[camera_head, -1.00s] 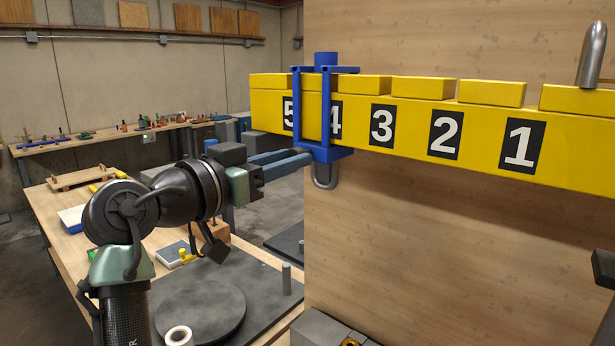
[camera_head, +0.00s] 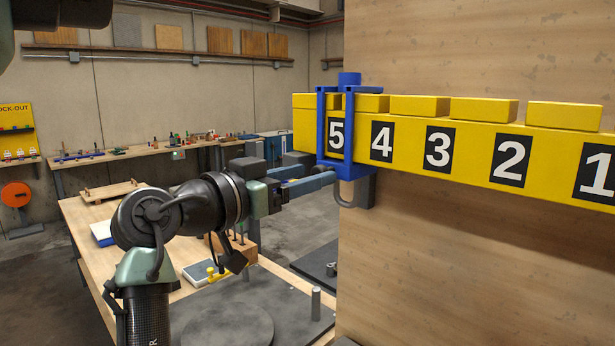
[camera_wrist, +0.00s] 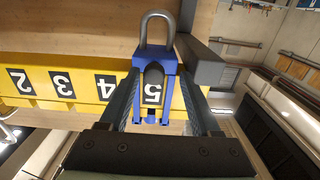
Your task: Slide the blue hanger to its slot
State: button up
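The blue hanger (camera_head: 348,130) straddles the yellow rail (camera_head: 520,155) with its frame around the number 5 plate, near the rail's left end. A grey loop (camera_head: 347,197) hangs under it. My gripper (camera_head: 328,178) reaches in from the left at the hanger's lower part. In the wrist view, the hanger (camera_wrist: 154,72) sits between my two fingers (camera_wrist: 158,78), which press against its sides. The number 5 shows between the hanger's uprights there, upside down.
Yellow blocks (camera_head: 420,107) line the rail's top with gaps between them. A wooden panel (camera_head: 450,250) stands behind the rail. A workbench with a dark round plate (camera_head: 228,325) lies below my arm. A long shelf table (camera_head: 110,155) runs along the back wall.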

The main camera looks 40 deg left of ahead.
jog(key=shift+d, duration=0.15)
jog(key=s+b, duration=0.4)
jog(key=s, duration=0.9)
jog(key=shift+a+b, duration=0.25)
jog(key=shift+b, duration=0.15)
